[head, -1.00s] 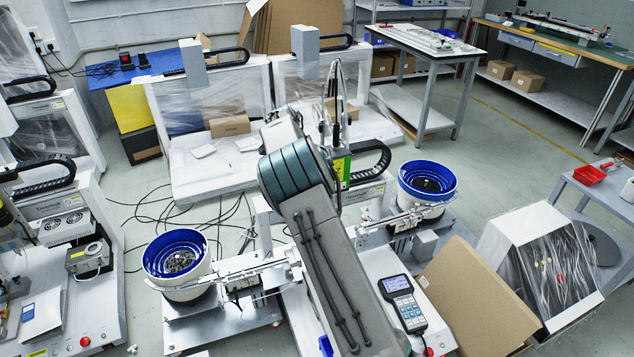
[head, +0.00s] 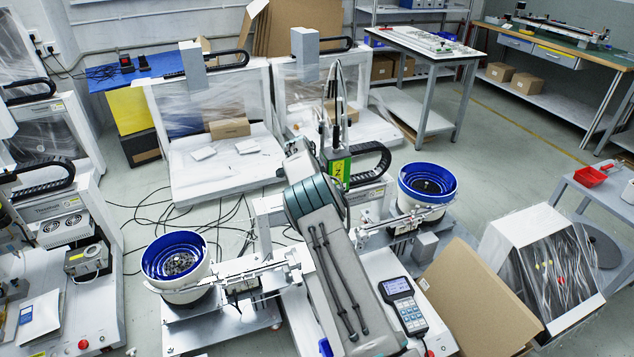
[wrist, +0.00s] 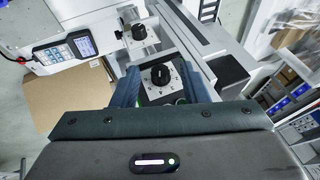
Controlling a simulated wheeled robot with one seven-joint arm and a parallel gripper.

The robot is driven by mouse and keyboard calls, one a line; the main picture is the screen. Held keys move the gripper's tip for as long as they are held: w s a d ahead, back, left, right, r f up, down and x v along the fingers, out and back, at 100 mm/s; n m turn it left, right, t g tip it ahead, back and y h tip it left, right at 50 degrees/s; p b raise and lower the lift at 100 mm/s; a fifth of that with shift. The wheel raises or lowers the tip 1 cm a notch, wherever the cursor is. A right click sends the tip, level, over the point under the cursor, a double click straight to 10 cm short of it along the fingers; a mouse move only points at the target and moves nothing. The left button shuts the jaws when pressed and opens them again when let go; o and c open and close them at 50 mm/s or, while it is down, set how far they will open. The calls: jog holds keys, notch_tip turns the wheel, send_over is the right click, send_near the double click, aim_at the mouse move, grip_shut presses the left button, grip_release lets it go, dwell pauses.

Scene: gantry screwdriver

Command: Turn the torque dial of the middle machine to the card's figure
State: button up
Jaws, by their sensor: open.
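The middle machine (head: 388,268) is a white gantry unit with a green screwdriver head (head: 340,170). My arm covers much of its front in the head view, and my gripper is hidden there. In the wrist view a black torque dial (wrist: 161,75) with a pale pointer mark sits on a plate with a ring of marks; its figures are too small to read. My gripper (wrist: 162,70) is open, with one bluish finger on each side of the dial. I cannot tell whether the fingers touch it. I cannot make out the card on this machine.
A handheld controller (head: 403,305) lies on the machine's base and shows in the wrist view (wrist: 65,47). A second black knob (wrist: 139,31) stands beyond the dial. Blue bowl feeders (head: 175,258) (head: 428,183) flank the machine. A cardboard sheet (head: 480,300) leans at right.

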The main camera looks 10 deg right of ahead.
grip_shut()
jog(key=shift+w+r+g, duration=0.15)
jog(key=shift+w+g, duration=0.1)
jog(key=shift+g, duration=0.05)
jog(key=shift+g+p, duration=0.35)
jog(key=shift+g, duration=0.05)
dwell(0.4)
grip_release()
jog(key=shift+s+a, duration=0.1)
